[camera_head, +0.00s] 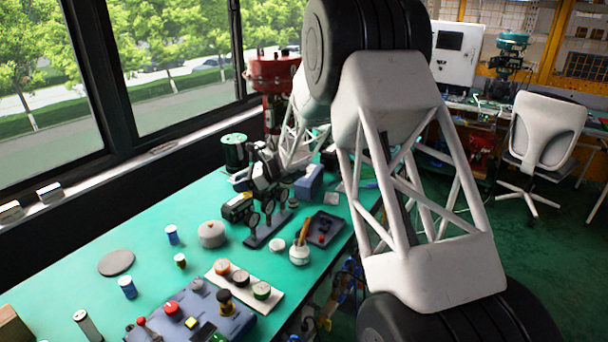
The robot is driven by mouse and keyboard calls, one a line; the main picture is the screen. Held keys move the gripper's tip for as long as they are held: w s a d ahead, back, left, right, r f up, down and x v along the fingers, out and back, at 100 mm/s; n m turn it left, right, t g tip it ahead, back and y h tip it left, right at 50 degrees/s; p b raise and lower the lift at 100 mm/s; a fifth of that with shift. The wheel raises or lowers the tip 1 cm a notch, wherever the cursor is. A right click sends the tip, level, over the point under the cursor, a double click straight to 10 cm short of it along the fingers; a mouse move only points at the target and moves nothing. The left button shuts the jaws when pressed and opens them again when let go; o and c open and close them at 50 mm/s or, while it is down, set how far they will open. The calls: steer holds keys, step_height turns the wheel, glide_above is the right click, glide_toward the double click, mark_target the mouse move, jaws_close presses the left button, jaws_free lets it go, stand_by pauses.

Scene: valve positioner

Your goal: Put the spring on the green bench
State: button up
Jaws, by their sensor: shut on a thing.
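The green bench (60,278) runs from the lower left toward the window-side back. My dark gripper (262,180) is over its far part, near the camera fixtures, with my white arm reaching in from the right. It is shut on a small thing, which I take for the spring. The spring itself is mostly hidden by the gripper, and its shape and its gap to the bench cannot be told.
A green spool (234,152), a grey round block (212,234), a dark lens stand (266,228), a dark tray (322,228) and a white pot (299,253) stand nearby. A control box (197,318) is in front. The bench's left middle has free room.

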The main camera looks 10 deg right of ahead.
steer(key=s+d+m+t+h, duration=0.2)
steer(key=d+m+t, duration=0.15)
steer(key=d, duration=1.75)
steer(key=s+d+m+t+h, duration=0.2)
steer(key=d+m+t, duration=0.15)
steer(key=d, duration=1.75)
step_height(320, 180, down, 10)
steer(key=shift+s, duration=0.15)
steer(key=shift+d, duration=0.15)
steer(key=w+d, duration=0.1)
steer(key=w, duration=0.4)
steer(key=w+d+f, duration=0.1)
steer(key=w, duration=0.4)
steer(key=w+d, duration=0.2)
steer(key=w, duration=0.3)
steer(key=shift+w+d+f, duration=0.1)
steer(key=shift+w+f, duration=0.1)
steer(key=shift+f, duration=0.05)
steer(key=shift+f, duration=1.7)
